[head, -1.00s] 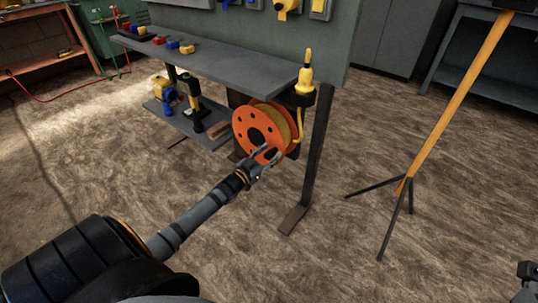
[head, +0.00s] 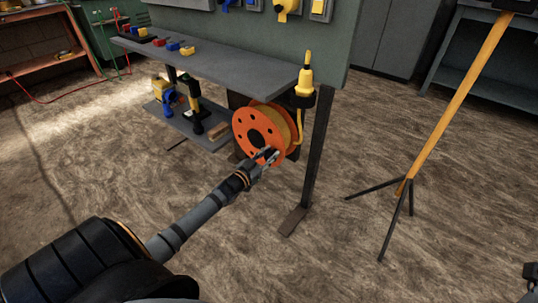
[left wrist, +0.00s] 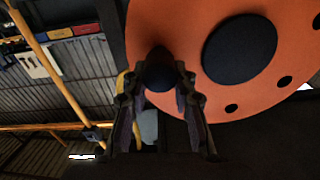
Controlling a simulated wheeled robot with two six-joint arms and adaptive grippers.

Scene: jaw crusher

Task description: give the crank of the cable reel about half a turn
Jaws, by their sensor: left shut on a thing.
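The cable reel (head: 247,130) has an orange disc with a dark hub and round holes, and yellow cable wound behind it. It hangs under the bench at the right post. In the left wrist view the orange disc (left wrist: 202,97) fills the upper right, with its dark hub (left wrist: 240,48). My left gripper (head: 268,157) is at the lower right of the disc. In the left wrist view its fingers are shut on the dark rounded crank handle (left wrist: 160,72), near the disc's rim. The fingers partly hide the handle. A small part of my right arm shows at the lower right edge.
The grey bench (head: 215,66) is above the reel, with a dark post (head: 318,145) just right of it. A yellow plug-like piece (head: 306,78) sits on the post. A tripod stand (head: 408,190) is farther right. The floor in front is clear.

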